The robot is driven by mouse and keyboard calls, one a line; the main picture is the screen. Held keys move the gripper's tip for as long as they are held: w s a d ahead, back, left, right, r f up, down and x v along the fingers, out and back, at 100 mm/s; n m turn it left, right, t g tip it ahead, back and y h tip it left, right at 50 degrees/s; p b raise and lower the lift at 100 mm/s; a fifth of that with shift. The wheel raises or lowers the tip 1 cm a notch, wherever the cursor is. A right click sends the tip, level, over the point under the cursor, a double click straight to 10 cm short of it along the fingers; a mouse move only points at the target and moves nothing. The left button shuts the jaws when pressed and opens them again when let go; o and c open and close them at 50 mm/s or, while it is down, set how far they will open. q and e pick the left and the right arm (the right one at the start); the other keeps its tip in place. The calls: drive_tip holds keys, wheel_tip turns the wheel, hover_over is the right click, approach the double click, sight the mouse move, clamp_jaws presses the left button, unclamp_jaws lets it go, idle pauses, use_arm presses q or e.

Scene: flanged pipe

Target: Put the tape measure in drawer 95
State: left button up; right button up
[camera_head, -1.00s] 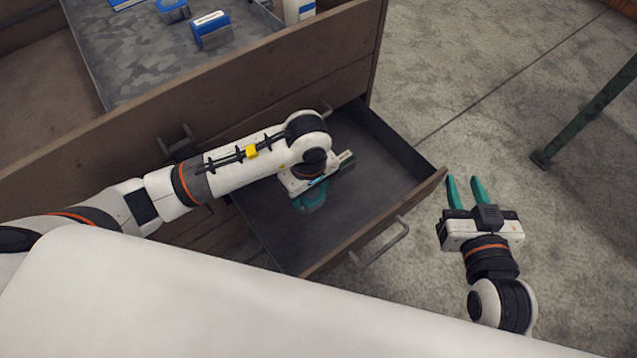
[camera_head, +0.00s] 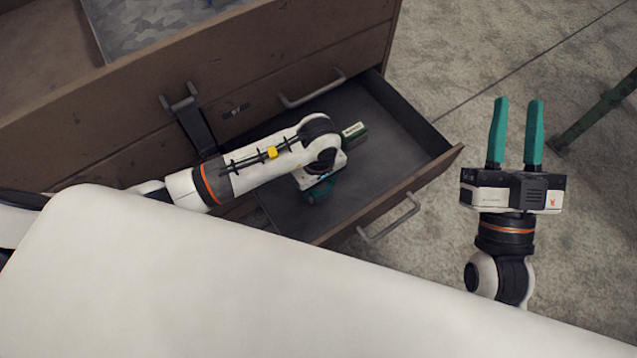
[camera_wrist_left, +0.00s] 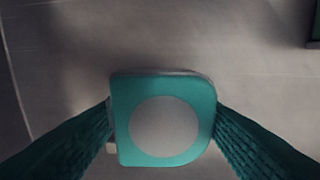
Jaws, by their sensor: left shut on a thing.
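The tape measure (camera_wrist_left: 165,125) is a teal rounded square with a grey disc, between the two teal fingers in the left wrist view. My left gripper (camera_head: 318,190) is shut on it, inside the open drawer (camera_head: 385,205) in the head view. There my own wrist mostly hides the tape measure. I cannot tell whether it touches the drawer floor. My right gripper (camera_head: 516,130) is open and empty, its teal fingers parallel, to the right of the drawer. No drawer number is readable.
A small green item with a pale label (camera_head: 354,131) lies in the drawer beyond my left wrist. The wooden cabinet (camera_head: 290,60) has another handle (camera_head: 312,90) above the open drawer. A green metal leg (camera_head: 595,115) stands at the right. Drawer floor at the right is clear.

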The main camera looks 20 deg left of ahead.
idle(0.3)
use_arm(q)
drive_tip(key=shift+f, duration=0.1)
drive_tip(key=o, duration=1.1)
drive_tip(key=shift+o, duration=0.2)
